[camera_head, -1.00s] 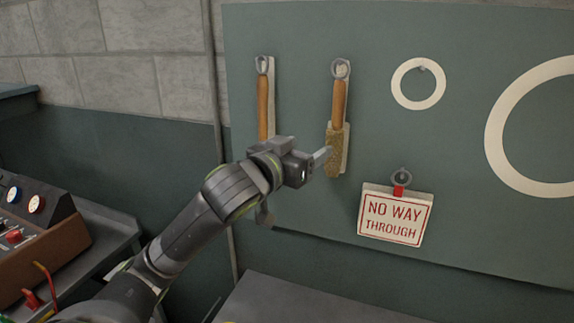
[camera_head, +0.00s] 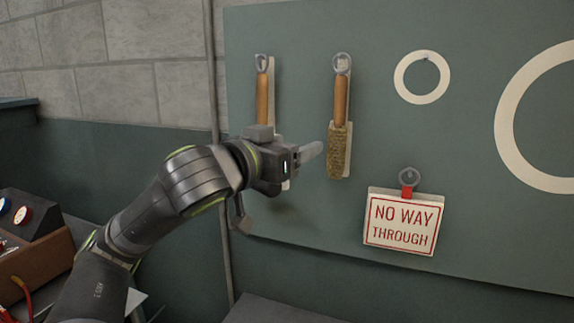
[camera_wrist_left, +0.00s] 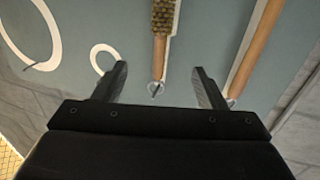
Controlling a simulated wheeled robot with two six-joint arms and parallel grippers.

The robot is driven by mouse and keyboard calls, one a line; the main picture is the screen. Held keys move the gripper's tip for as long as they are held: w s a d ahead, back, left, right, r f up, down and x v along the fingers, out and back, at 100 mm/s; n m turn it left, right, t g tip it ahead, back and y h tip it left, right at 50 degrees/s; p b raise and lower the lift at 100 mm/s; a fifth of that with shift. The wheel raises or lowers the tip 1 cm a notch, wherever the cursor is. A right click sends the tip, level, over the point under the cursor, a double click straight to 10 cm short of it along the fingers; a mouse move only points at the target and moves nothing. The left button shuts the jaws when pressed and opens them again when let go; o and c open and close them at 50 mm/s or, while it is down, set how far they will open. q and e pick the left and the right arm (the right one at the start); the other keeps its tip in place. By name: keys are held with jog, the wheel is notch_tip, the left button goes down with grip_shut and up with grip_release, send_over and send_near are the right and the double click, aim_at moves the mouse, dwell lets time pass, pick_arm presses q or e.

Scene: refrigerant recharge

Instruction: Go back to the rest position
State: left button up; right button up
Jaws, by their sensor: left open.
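My left gripper (camera_head: 308,158) is in front of the green board, to the left of the hanging brush (camera_head: 338,150). In the left wrist view my left gripper (camera_wrist_left: 160,82) has its two fingers apart with nothing held between them. The brush (camera_wrist_left: 162,25) shows beyond the gap, hanging on the board with a wooden handle and bristles. My right gripper is not in view.
The green board (camera_head: 300,60) also holds another wooden-handled tool (camera_head: 262,95), white rings (camera_head: 422,58) and a "NO WAY THROUGH" sign (camera_head: 403,222). A brown box with gauges (camera_head: 35,245) stands at the lower left. Free space lies in front of the board.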

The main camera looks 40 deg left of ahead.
pick_arm(q)
jog(key=shift+s+a+b, duration=0.1)
jog(key=shift+s+b, duration=0.3)
jog(key=shift+b, duration=0.05)
